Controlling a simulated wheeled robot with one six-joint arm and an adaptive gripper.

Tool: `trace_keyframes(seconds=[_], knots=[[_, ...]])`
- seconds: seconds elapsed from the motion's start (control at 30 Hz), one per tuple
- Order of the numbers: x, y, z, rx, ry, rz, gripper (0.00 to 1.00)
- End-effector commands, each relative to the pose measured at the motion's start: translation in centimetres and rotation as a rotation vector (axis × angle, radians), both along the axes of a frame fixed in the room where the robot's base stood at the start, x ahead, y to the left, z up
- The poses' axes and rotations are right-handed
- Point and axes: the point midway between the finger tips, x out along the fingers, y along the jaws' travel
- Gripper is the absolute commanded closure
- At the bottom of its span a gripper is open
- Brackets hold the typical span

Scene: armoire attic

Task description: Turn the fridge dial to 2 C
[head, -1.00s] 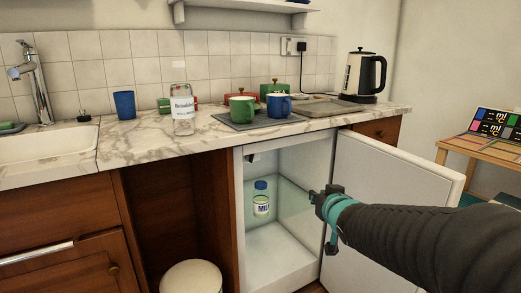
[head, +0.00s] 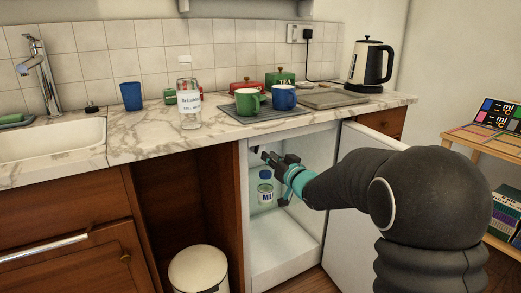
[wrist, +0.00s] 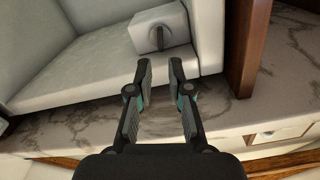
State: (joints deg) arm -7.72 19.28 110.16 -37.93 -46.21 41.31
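The fridge (head: 283,252) stands open under the counter, its white door (head: 345,240) swung out to the right. The dial housing, a pale box (wrist: 152,22), shows in the wrist view beyond my fingertips. The dial (wrist: 157,38) on its face has a dark narrow grip; its markings cannot be read. In the head view the housing is small and dark near the upper left of the fridge. My gripper (head: 267,157) is inside the fridge opening, near its top. In the wrist view my gripper (wrist: 160,72) is open and empty, its fingertips apart from the dial.
A milk bottle (head: 265,188) stands in the fridge below my gripper. The marble counter (head: 150,145) above carries a glass jar (head: 189,108), mugs and a kettle (head: 369,65). A white bin (head: 199,270) stands left of the fridge.

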Motion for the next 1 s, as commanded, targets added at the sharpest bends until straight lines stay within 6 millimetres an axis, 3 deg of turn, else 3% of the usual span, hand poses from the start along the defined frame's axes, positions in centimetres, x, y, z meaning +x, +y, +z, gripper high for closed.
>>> trace_keyframes(seconds=[0.2, 0.4, 0.8, 0.83, 0.9, 1.0], knots=[[3.3, 2.3, 0.0, 0.0, 0.0, 0.001, 0.81], [5.1, 3.5, 0.0, 0.0, 0.0, 0.0, 0.81], [5.7, 3.9, 0.0, 0.0, 0.0, 0.0, 0.81], [5.7, 3.9, 0.0, 0.0, 0.0, 0.0, 0.84], [5.7, 3.9, 0.0, 0.0, 0.0, -0.001, 1.0], [5.7, 3.8, 0.0, 0.0, 0.0, -0.001, 1.0]])
